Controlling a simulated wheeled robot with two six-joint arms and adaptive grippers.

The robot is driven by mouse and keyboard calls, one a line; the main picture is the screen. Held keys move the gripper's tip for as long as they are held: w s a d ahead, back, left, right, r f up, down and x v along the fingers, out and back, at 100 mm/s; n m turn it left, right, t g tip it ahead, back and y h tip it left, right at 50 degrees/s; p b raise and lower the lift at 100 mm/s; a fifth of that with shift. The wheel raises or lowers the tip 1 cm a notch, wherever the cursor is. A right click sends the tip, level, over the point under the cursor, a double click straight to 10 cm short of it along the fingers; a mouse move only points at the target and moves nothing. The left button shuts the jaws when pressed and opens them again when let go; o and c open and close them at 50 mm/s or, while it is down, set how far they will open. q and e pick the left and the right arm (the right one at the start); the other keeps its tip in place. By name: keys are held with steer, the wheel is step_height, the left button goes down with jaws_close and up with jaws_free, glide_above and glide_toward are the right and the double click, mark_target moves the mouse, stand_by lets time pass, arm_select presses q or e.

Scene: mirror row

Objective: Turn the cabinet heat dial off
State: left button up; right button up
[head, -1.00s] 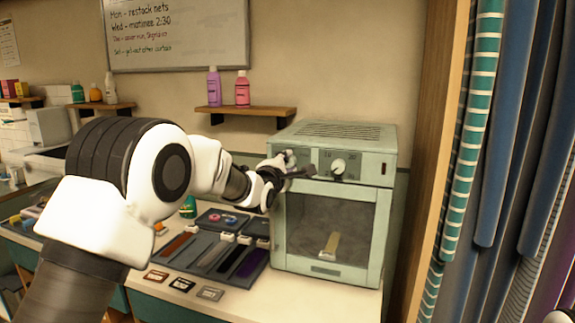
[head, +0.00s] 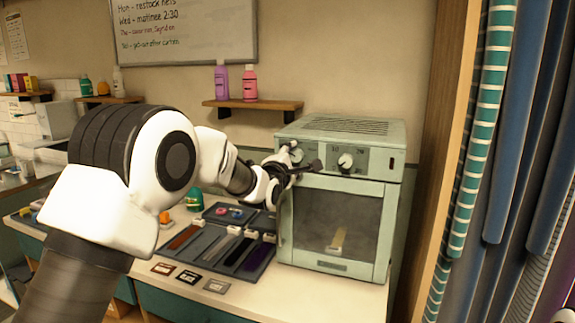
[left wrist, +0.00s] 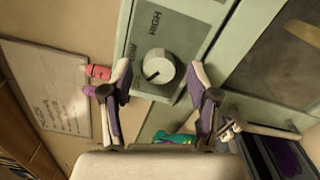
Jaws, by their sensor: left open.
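The pale green heat cabinet (head: 390,200) stands on the counter with its glass door shut. Its top panel carries two round dials: the left dial (head: 296,152) and the right dial (head: 345,161). My left gripper (head: 300,163) is open and empty in front of the left dial, partly covering it. In the left wrist view, a pale dial (left wrist: 157,67) shows between the two spread fingers, with a dark mark toward its lower left. HIGH lettering stands beside it. I see no finger clearly touching the dial. My right gripper is out of view.
A dark tray (head: 253,262) with coloured strips lies on the counter left of the cabinet, with small framed cards in front. A shelf (head: 252,105) with purple and pink bottles hangs behind.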

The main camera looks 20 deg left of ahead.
arm_select(q)
steer(key=s, duration=1.1)
steer(key=shift+a, duration=0.2)
